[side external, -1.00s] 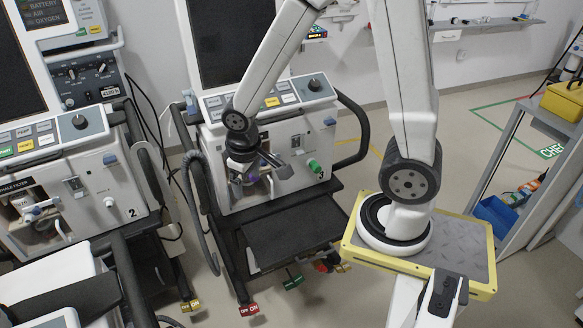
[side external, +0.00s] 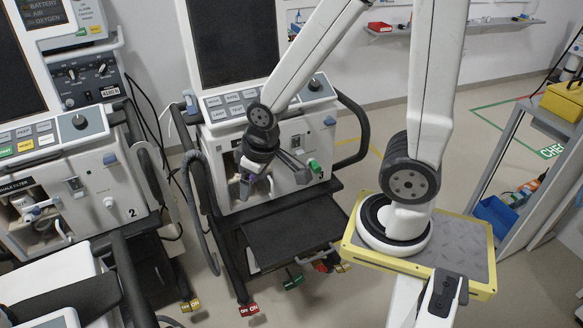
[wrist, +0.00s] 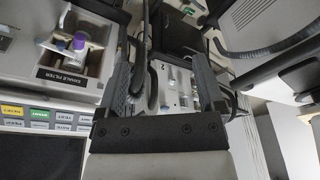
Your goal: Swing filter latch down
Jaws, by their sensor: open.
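Ventilator 3 (side external: 297,200) stands in the middle of the side view. My gripper (side external: 272,180) is in front of its filter recess and hides most of it. In the wrist view my gripper (wrist: 163,65) has its two dark fingers spread with nothing held between them. The exhale filter recess (wrist: 95,60) lies left of the fingers, with a purple-topped filter (wrist: 79,43) inside. A pale part lies beside the filter, but I cannot tell whether it is the latch or how it is turned. The fingers appear apart from the filter.
Ventilator 2 (side external: 105,190) stands close on the left, its own filter recess open to view. A grey hose (side external: 190,205) hangs left of ventilator 3, and a black side handle (side external: 358,140) curves out on its right. A black shelf (side external: 290,228) juts out below.

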